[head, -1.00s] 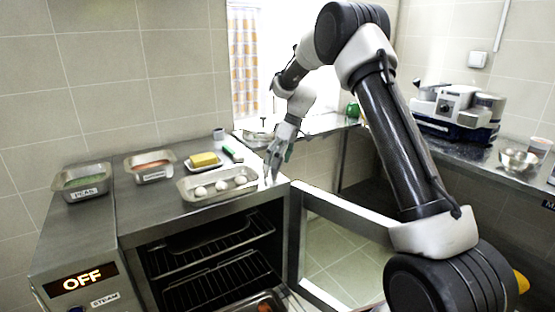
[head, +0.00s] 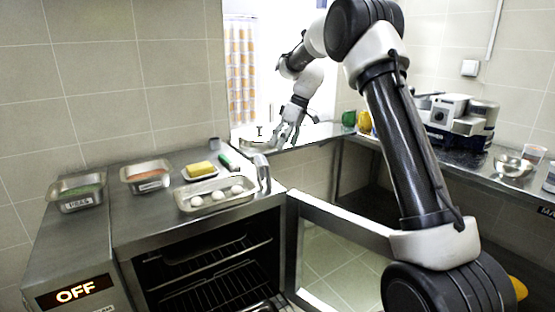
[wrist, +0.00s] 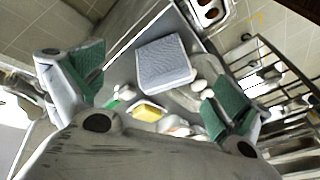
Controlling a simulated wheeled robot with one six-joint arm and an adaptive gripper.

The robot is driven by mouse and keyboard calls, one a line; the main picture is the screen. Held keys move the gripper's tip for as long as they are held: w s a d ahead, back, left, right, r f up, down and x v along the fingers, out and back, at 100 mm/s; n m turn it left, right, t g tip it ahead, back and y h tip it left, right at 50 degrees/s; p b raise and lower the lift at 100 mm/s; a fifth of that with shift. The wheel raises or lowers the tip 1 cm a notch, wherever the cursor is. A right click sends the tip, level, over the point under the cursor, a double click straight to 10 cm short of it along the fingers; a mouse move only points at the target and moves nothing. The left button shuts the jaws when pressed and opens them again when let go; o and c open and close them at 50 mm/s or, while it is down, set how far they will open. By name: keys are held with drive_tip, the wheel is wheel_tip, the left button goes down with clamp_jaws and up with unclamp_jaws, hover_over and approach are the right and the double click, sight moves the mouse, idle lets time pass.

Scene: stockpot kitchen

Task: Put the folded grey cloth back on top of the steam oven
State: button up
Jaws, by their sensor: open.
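The folded grey cloth (head: 262,172) is at the right front corner of the steam oven's steel top (head: 150,215), beside the egg tray. In the head view it looks narrow and upright at the edge; I cannot tell if part hangs over. In the wrist view the cloth (wrist: 164,63) is a pale grey-blue square beyond and between my spread fingers. My gripper (head: 286,138) is open and empty, above and behind the cloth, apart from it. Its green finger pads (wrist: 160,92) show on both sides in the wrist view.
A tray of white eggs (head: 216,205), a yellow block on a dish (head: 200,170), a green marker (head: 226,160) and two pans (head: 145,189) stand on the oven top. The oven door (head: 340,222) is open on the right, with racks (head: 215,260) inside.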

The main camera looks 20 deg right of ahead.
drive_tip(key=s+d+r+m+t+h, duration=0.1)
drive_tip(key=s+d+r+m, duration=0.15)
drive_tip(key=s+r, duration=0.6)
drive_tip(key=s+d+r+m+t+h, duration=0.15)
drive_tip(key=s+d+r, duration=0.3)
drive_tip(key=s, duration=0.75)
drive_tip(key=s+d+f+m+t+h, duration=0.1)
drive_tip(key=s+d+f+m, duration=0.1)
drive_tip(key=s, duration=0.9)
drive_tip(key=s+d+f+m, duration=0.2)
drive_tip(key=s+f+m, duration=0.1)
drive_tip(key=s, duration=0.9)
drive_tip(key=shift+f+m+t+h, duration=0.35)
drive_tip(key=shift+f+m, duration=0.05)
drive_tip(key=shift+m, duration=0.1)
